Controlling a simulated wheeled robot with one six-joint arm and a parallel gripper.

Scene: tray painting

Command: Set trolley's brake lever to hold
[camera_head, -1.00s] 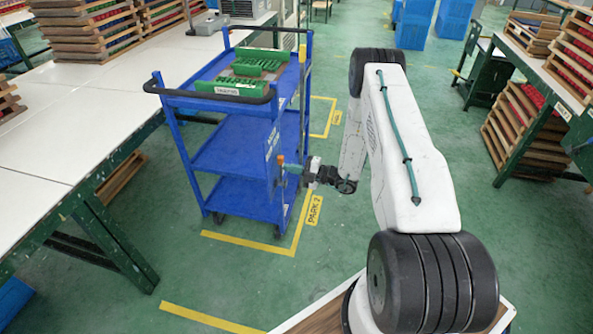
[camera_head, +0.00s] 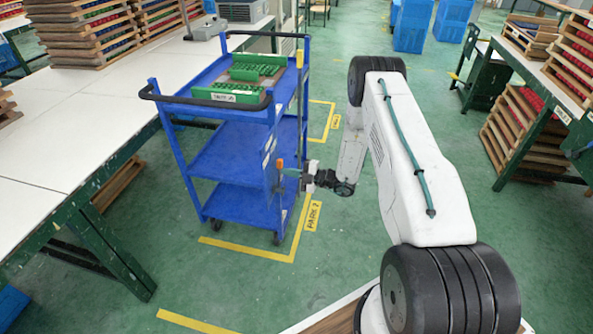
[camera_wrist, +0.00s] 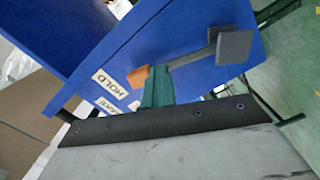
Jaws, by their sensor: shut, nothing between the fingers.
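The blue trolley (camera_head: 235,158) stands upright on the floor, its near side facing my arm. The brake lever (camera_wrist: 190,59) is a grey bar with an orange end (camera_wrist: 138,76) and a grey plate (camera_wrist: 231,48) at its other end. The orange end also shows in the head view (camera_head: 280,163). It lies close to the HOLD label (camera_wrist: 117,82); a second label (camera_wrist: 132,103) below is partly hidden. My gripper (camera_head: 286,172) is shut and empty, at the trolley's side. Its green fingers (camera_wrist: 157,84) are right beside the orange end; I cannot tell whether they touch.
Green trays (camera_head: 235,92) lie on the trolley's top shelf. A long white table (camera_head: 60,130) stands to the left. Yellow floor lines (camera_head: 255,250) with a PARK 2 label (camera_head: 313,215) run around the trolley. Open green floor lies in front of it.

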